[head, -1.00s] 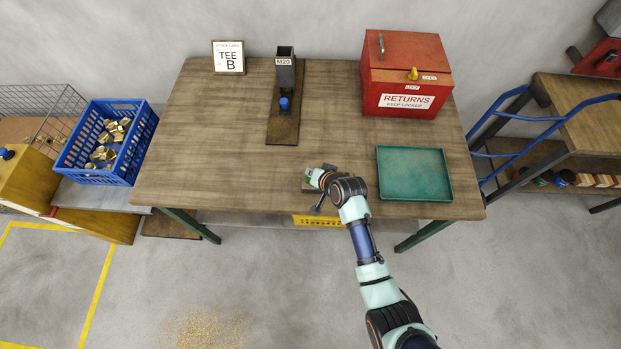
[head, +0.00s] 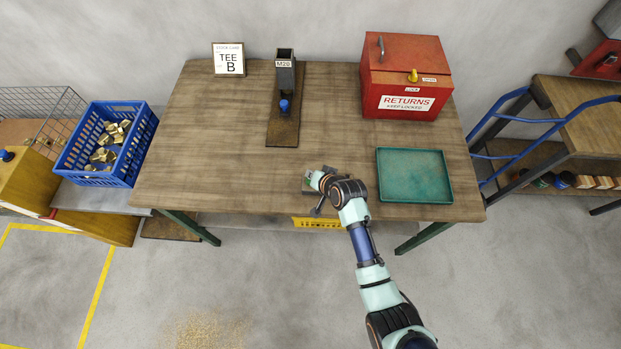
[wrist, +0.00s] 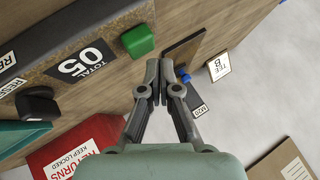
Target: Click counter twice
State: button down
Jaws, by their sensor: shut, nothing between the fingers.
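The counter (wrist: 40,60) is a dark box at the upper left of the wrist view. Its label reads TOTAL 05. A green button (wrist: 138,40) and a black button (wrist: 38,108) by a RESET label stick out from it. My gripper (wrist: 160,68) is shut and empty, with its fingertips just beside and below the green button in the wrist view; I see no contact. In the head view the counter is mostly hidden behind my wrist near the table's front edge.
A green tray (head: 414,176) lies right of my arm on the table (head: 220,160). The red RETURNS box (head: 405,78) stands at the back right. The M20 stand (head: 286,75) and TEE B card (head: 229,60) stand at the back. The left middle of the table is clear.

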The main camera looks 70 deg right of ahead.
dwell(0.4)
jog(key=shift+f, duration=0.4)
jog(key=shift+f+b, duration=0.55)
jog(key=shift+f, duration=0.1)
dwell(0.5)
jog(key=shift+r+p, duration=1.05)
notch_tip(320, 180, up, 5)
jog(key=p, duration=0.5)
jog(key=shift+r, duration=0.1)
